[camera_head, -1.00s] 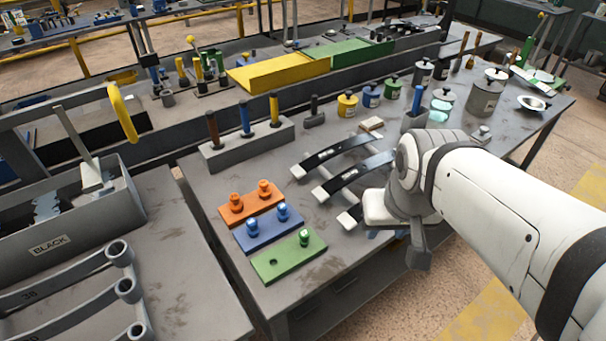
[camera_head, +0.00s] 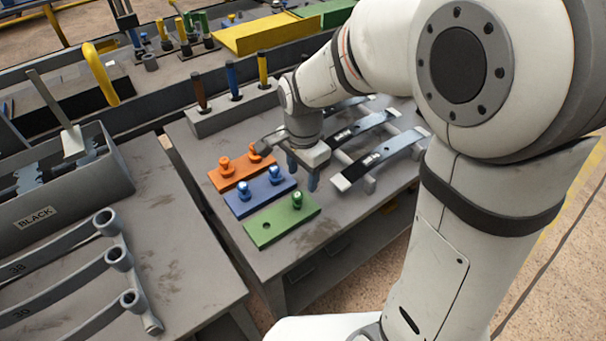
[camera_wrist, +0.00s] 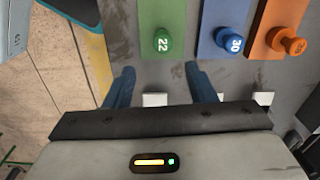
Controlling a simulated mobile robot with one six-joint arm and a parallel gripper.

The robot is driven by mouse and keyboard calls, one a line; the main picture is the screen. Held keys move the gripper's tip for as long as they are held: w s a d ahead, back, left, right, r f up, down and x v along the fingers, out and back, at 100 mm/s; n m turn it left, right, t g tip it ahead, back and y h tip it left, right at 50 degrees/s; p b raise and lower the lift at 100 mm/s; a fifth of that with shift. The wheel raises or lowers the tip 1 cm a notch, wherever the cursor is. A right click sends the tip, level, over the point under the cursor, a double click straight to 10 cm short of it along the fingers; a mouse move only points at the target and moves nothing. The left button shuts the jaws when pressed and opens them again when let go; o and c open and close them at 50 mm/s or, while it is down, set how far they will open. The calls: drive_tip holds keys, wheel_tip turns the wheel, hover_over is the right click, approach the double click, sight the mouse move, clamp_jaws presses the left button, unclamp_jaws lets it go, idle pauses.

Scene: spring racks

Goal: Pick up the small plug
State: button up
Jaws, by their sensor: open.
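Several round plugs stand upright in three coloured blocks on the grey bench. The green plug (camera_head: 297,200), marked 22 in the wrist view (camera_wrist: 162,41), stands in the green block (camera_head: 285,226); an empty hole is beside it. Two blue plugs (camera_head: 275,174) stand in the blue block (camera_head: 259,191); one shows as 30 in the wrist view (camera_wrist: 230,41). Two orange plugs (camera_head: 226,167) stand in the orange block (camera_head: 242,171), one partly behind my wrist. My gripper (camera_head: 302,172) is open and empty, pointing down just right of the blocks. In the wrist view its blue fingers (camera_wrist: 160,88) are apart.
Dark curved leaf springs (camera_head: 377,138) with light ends lie close right of my gripper. A grey bin labelled BLACK (camera_head: 75,200) is on the left bench. The bench's front edge lies just beyond the green block.

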sight(297, 194)
drive_tip(key=shift+w+a+f+m, duration=0.2)
drive_tip(key=shift+a+f, duration=0.1)
drive_tip(key=shift+f, duration=0.15)
drive_tip(key=shift+w+a+f+m, duration=0.1)
drive_tip(key=shift+a+f+m, duration=0.1)
drive_tip(key=shift+a+f, duration=0.15)
drive_tip(key=f, duration=0.7)
drive_tip(key=shift+s+f+p, duration=0.3)
drive_tip(key=shift+f, duration=0.05)
drive_tip(key=shift+c, duration=0.2)
drive_tip(key=c, duration=0.9)
